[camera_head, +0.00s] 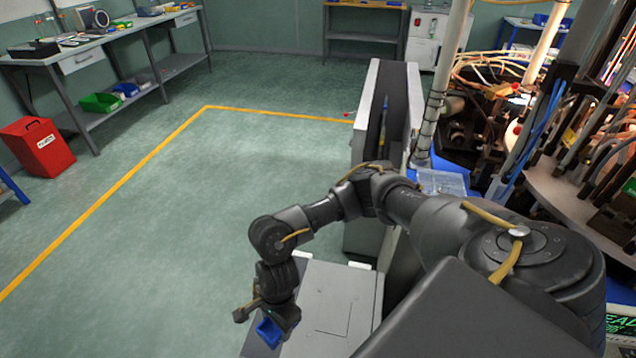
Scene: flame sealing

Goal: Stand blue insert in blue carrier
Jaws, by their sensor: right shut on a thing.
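My right arm reaches in from the right, and its gripper (266,316) points down at the bottom centre-left. It is shut on a small blue piece (269,332), which looks like the blue insert. The gripper holds it beside the left edge of the grey cabinet top. The fingers and the upper part of the piece are partly hidden by the wrist. I cannot make out the blue carrier. My left gripper is not in view.
The grey cabinet top (330,310) lies right of my gripper. A tall grey open-topped housing (362,110) stands behind my arm. Glassworking machinery (560,150) fills the right. Open green floor (150,260) with a yellow line lies left; a red box (38,147) stands far left.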

